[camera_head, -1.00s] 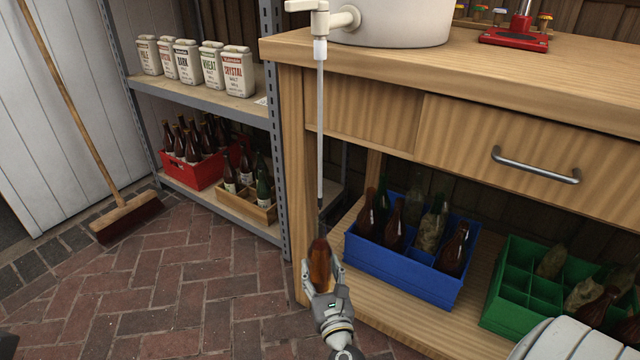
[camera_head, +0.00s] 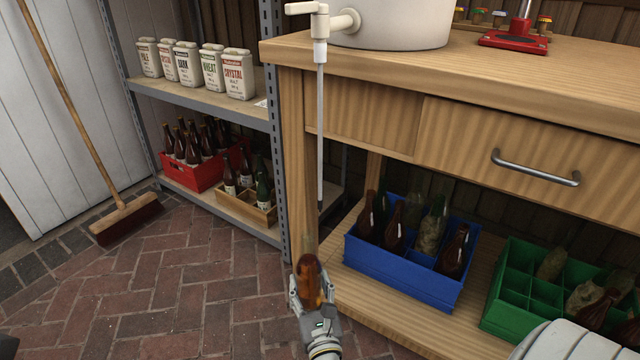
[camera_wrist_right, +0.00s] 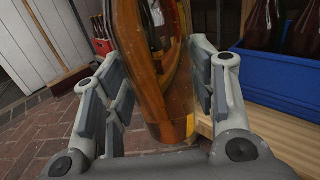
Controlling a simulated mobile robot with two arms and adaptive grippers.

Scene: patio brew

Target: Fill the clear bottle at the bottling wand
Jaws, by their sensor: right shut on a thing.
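My right gripper (camera_head: 311,292) is shut on the bottle (camera_head: 308,277), which stands roughly upright between the fingers. Its body looks amber, and its neck is paler and see-through. In the right wrist view the amber glassy body (camera_wrist_right: 158,70) sits between both fingers. The bottling wand (camera_head: 320,130) hangs from a white tap (camera_head: 321,22) on the white bucket (camera_head: 392,20). The wand's tip is above the bottle's mouth, apart from it in the picture. My left gripper is not in view.
The wooden bench (camera_head: 350,62) stands right behind the wand. On its lower shelf are a blue crate (camera_head: 400,276) and a green crate (camera_head: 507,322) with bottles. A metal rack with a red crate (camera_head: 195,178) and a broom (camera_head: 125,215) stand left. The brick floor between is clear.

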